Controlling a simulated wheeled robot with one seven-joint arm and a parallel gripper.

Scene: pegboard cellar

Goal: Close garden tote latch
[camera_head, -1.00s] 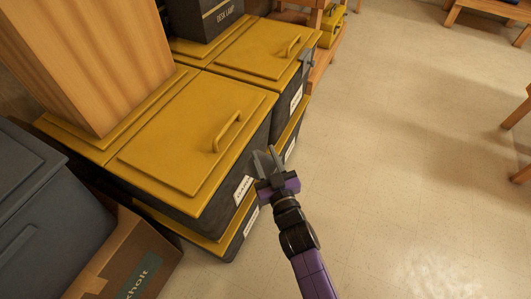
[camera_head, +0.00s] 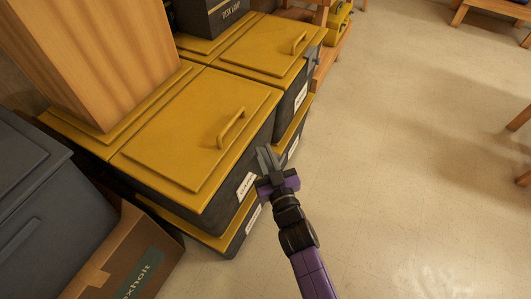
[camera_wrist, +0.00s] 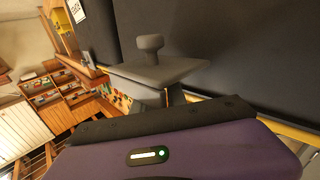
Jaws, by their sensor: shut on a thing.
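The garden tote, a dark box with a yellow lid (camera_head: 190,130), stands in the middle of the head view on another yellow-lidded tote. A white label (camera_head: 246,185) is on its front. My gripper (camera_head: 268,158) is at the tote's front, just below the lid edge. In the wrist view, a grey knob (camera_wrist: 150,44), seemingly part of the latch, shows just beyond the fingers (camera_wrist: 160,75). The dark tote wall is beyond it.
A second yellow-lidded tote (camera_head: 265,45) with a grey latch (camera_head: 314,56) is behind. A grey bin (camera_head: 30,200) and a cardboard box (camera_head: 130,255) stand at left. The floor (camera_head: 420,170) at right is clear.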

